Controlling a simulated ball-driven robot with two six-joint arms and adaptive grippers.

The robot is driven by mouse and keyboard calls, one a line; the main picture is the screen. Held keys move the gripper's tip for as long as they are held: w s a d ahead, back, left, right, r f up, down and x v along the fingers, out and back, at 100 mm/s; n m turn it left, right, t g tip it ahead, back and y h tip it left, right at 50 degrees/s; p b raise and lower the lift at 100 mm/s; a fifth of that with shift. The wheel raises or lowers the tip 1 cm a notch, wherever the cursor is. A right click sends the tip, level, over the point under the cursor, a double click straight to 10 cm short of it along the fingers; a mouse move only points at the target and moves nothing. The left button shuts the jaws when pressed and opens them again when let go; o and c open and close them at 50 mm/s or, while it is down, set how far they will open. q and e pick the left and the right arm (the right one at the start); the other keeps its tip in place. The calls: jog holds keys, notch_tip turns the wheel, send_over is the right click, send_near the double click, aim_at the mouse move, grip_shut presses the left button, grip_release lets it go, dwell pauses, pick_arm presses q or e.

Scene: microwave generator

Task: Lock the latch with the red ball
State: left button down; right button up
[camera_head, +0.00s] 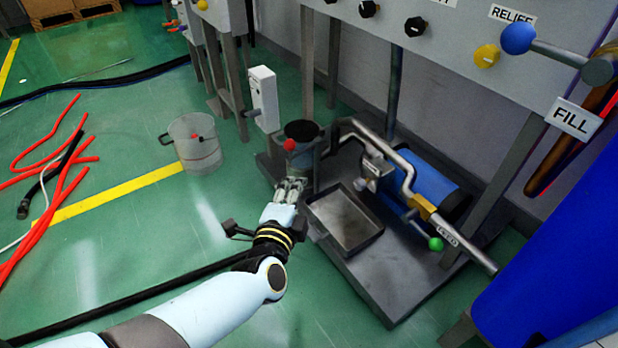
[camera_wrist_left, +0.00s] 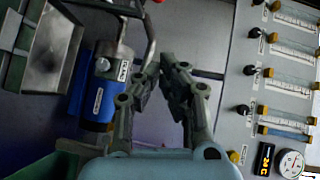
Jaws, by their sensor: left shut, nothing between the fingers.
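The red ball (camera_head: 290,145) sits at the front of a dark cylindrical container (camera_head: 301,130) that stands on the grey base platform. Its latch arm is too small to make out. My left gripper (camera_head: 292,181) is just below the ball in the head view, apart from it in the picture. The depth gap between them cannot be told. In the wrist view the fingers (camera_wrist_left: 170,66) come together at the tips and hold nothing. My right gripper is out of view.
A metal tray (camera_head: 343,222) and a blue cylinder (camera_head: 428,178) with pipes and a green ball handle (camera_head: 435,244) lie to the right. A white box on a post (camera_head: 263,98) and a bucket (camera_head: 196,146) stand to the left. The control panel (camera_head: 440,40) overhangs behind.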

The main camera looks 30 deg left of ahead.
pick_arm(q)
jog(key=shift+w+f, duration=0.2)
jog(key=shift+f, duration=0.3)
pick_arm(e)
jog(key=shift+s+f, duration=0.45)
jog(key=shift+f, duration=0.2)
